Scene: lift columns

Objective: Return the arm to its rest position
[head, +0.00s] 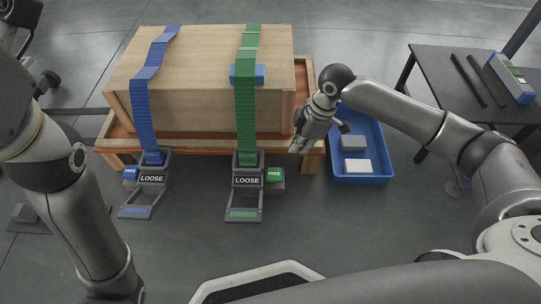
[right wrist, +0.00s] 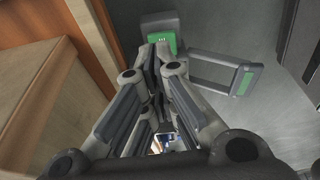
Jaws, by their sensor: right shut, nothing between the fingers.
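My right arm comes in from the right in the head view. Its gripper (head: 300,143) points down beside the right end of the wooden crate (head: 200,75), near the blue tray. In the right wrist view the fingers (right wrist: 158,62) are together with nothing between them. Beyond them are the grey buckle frame (right wrist: 225,72) and green end of the green strap's ratchet. My left arm (head: 75,205) runs down the left side of the head view, and its gripper is out of the picture.
A blue strap (head: 146,95) and a green strap (head: 245,95) cross the crate. Their ratchets hang in front, each labelled LOOSE and FREE. The blue tray (head: 372,180) holds white blocks (head: 368,166). A dark table (head: 440,70) stands at right. Open floor lies in front.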

